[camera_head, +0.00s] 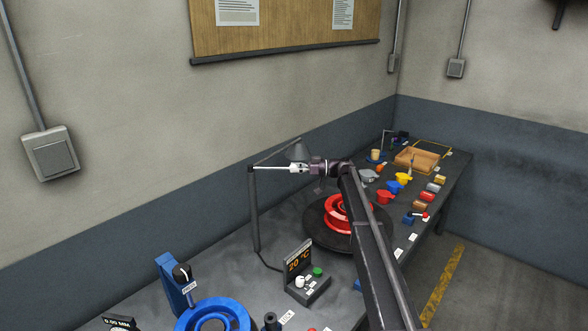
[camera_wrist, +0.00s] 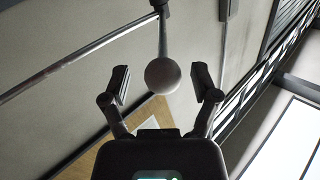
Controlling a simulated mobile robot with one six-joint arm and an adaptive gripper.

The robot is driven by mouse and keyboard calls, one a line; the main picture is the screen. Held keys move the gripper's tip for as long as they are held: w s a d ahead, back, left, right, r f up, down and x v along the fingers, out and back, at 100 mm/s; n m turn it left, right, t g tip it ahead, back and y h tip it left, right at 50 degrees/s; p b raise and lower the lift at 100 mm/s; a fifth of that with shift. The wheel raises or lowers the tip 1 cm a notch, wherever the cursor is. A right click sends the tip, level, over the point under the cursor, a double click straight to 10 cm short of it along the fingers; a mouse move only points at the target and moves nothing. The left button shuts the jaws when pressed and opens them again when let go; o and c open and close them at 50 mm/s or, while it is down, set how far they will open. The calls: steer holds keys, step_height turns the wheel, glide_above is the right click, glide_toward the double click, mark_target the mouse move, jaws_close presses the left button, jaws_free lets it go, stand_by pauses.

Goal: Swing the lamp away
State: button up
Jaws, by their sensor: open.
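My gripper (camera_wrist: 160,86) is open, with one finger on either side of the knob. A gap shows between the knob and each finger.
Below stand a red wheel rim on a dark round turntable (camera_head: 312,232), a 20 °C display (camera_head: 298,258) and a blue rim (camera_head: 238,312). Several coloured items and a wooden tray (camera_head: 418,157) lie at the bench's far end. A pinboard (camera_head: 285,28) hangs on the wall behind.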

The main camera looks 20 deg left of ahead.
steer(key=v, duration=1.1)
steer(key=shift+d, duration=0.4)
steer(key=s+d+f+m+t+h+b, duration=0.1)
steer(key=s+d+f+m+t+h, duration=0.1)
steer(key=s+d+f+m+h, duration=0.45)
steer(key=s+d+f+m+t+h, duration=0.2)
steer(key=s+d+f+m, duration=0.2)
steer(key=s+d+f, duration=0.7)
steer(key=s+d+f+m+t+h, duration=0.1)
steer(key=s+d+m+h, duration=0.7)
steer(key=s+d, duration=1.4)
steer(key=s+f, duration=0.1)
steer(key=s, duration=0.3)
steer(key=shift+s+d+f+m+t+h+b, duration=0.15)
steer(key=shift+s+f+m+t+h+b, duration=0.1)
steer(key=shift+f+m+t+h+b, duration=0.1)
